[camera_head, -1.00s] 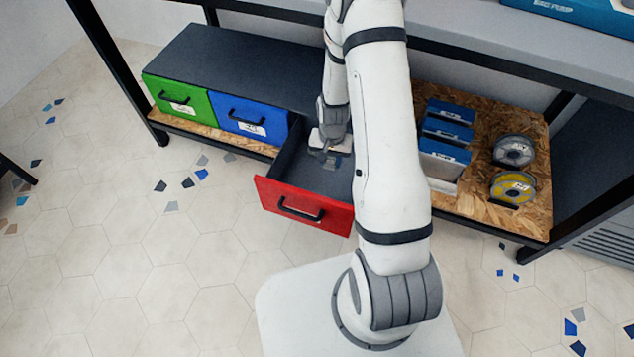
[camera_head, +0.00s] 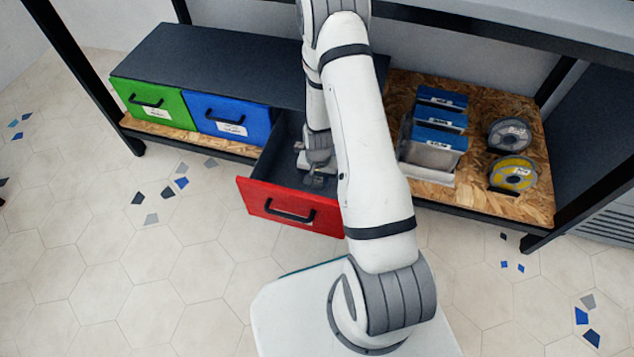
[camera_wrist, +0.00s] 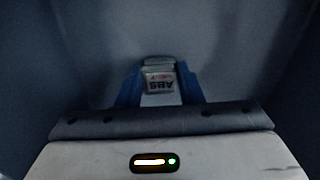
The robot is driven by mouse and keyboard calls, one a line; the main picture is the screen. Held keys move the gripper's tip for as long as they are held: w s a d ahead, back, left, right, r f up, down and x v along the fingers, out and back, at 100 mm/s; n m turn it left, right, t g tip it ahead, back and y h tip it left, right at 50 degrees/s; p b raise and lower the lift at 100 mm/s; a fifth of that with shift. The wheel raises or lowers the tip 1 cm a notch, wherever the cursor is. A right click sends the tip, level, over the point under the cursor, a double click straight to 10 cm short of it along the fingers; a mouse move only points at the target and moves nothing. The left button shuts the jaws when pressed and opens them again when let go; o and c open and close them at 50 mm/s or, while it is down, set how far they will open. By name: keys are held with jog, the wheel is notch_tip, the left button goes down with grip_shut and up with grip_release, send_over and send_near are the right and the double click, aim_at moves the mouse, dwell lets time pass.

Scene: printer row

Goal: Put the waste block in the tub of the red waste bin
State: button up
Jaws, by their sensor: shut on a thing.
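The red waste bin (camera_head: 268,206) is a drawer pulled out from the low dark cabinet, with its dark tub open at the top. My gripper (camera_head: 318,181) is down in the opening of the tub, behind the red front. In the wrist view, the blue fingers of my gripper (camera_wrist: 160,72) are shut on the waste block (camera_wrist: 161,87), a small grey piece with an "ABS" label. Dark tub walls surround it there. The tub's floor is too dark to tell whether the block touches it. My arm hides the tub's right side.
A green bin (camera_head: 150,103) and a blue bin (camera_head: 230,120) are shut to the left. Several blue-topped boxes (camera_head: 438,135) and two spools, grey (camera_head: 509,133) and yellow (camera_head: 512,174), stand on the chipboard shelf (camera_head: 480,95) at right. A tabletop runs above.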

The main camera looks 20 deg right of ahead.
jog(key=shift+f, duration=0.35)
jog(key=o, duration=0.9)
jog(key=shift+o, duration=0.2)
jog(key=shift+r, duration=0.1)
notch_tip(320, 180, up, 12)
jog(key=p, duration=0.5)
notch_tip(320, 180, up, 16)
jog(key=r+n, duration=0.1)
jog(key=n, duration=0.2)
send_over(318, 181)
jog(key=s+a, duration=0.2)
jog(key=s, duration=0.2)
jog(key=s+a+r+n+t, duration=0.1)
jog(key=s+r+n, duration=0.2)
jog(key=s+r, duration=1)
jog(key=shift+s+a, duration=0.2)
